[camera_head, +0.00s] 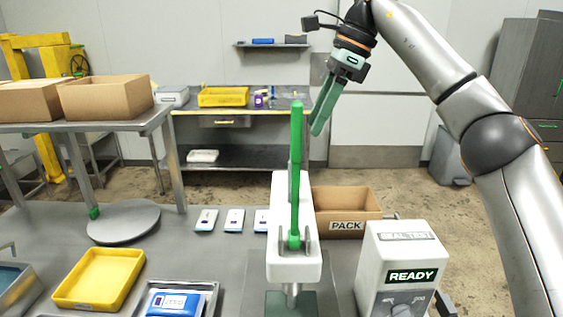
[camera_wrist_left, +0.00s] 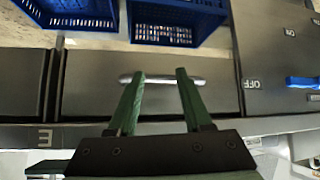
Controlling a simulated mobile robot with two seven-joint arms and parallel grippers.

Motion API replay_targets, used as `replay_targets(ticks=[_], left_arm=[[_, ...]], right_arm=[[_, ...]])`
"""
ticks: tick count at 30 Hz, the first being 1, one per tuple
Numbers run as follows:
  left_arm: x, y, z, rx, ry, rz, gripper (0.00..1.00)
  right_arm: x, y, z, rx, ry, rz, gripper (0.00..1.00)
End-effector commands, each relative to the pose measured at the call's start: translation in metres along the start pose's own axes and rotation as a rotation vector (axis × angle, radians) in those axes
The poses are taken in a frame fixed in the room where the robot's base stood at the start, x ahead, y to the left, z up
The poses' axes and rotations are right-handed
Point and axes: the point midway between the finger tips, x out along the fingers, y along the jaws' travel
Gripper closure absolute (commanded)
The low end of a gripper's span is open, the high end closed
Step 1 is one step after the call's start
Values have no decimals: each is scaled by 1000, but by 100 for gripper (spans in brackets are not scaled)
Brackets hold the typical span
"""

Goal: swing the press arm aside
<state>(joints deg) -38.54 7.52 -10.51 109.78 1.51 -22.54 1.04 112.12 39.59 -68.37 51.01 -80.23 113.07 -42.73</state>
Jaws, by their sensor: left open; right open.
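The press arm (camera_head: 294,262) is a white arm in the middle of the head view, over the grey table. A tall green handle (camera_head: 296,160) stands upright on it, and a metal stem goes down from its near end to a dark green plate (camera_head: 291,303). My right gripper (camera_head: 318,124) has green fingers and hangs just right of the handle's top in the picture. It is open and appears to hold nothing. My left gripper (camera_wrist_left: 160,76) is open and empty in the left wrist view, its fingertips near a silver drawer handle (camera_wrist_left: 162,79). It is outside the head view.
A white box marked READY (camera_head: 402,265) stands right of the press, and a PACK carton (camera_head: 346,206) behind it. Several pouches (camera_head: 234,220), a round grey plate (camera_head: 124,221) and a yellow tray (camera_head: 99,277) lie left. Blue crates (camera_wrist_left: 178,22) show in the left wrist view.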

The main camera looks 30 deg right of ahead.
Motion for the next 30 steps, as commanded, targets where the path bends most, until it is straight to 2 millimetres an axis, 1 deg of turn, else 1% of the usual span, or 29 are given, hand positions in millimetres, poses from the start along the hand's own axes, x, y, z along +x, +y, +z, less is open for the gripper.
replay_targets(ticks=[5,9,15,18,21,24,30], left_arm=[[3,0,9,-1,-9,1,50],[5,0,13,-2,-11,1,50],[6,0,14,-2,-12,1,50],[6,1,14,-2,-12,2,50],[6,1,13,-1,-12,2,50],[5,1,13,-2,-12,2,50],[6,1,13,-1,-11,2,50]], right_arm=[[24,0,-2,-1,3,3,45],[53,0,-2,0,4,4,45],[91,0,-1,1,3,4,45],[106,1,-1,0,2,3,45],[116,0,0,0,1,1,45],[121,0,0,1,0,1,45],[124,0,0,1,0,1,45]])
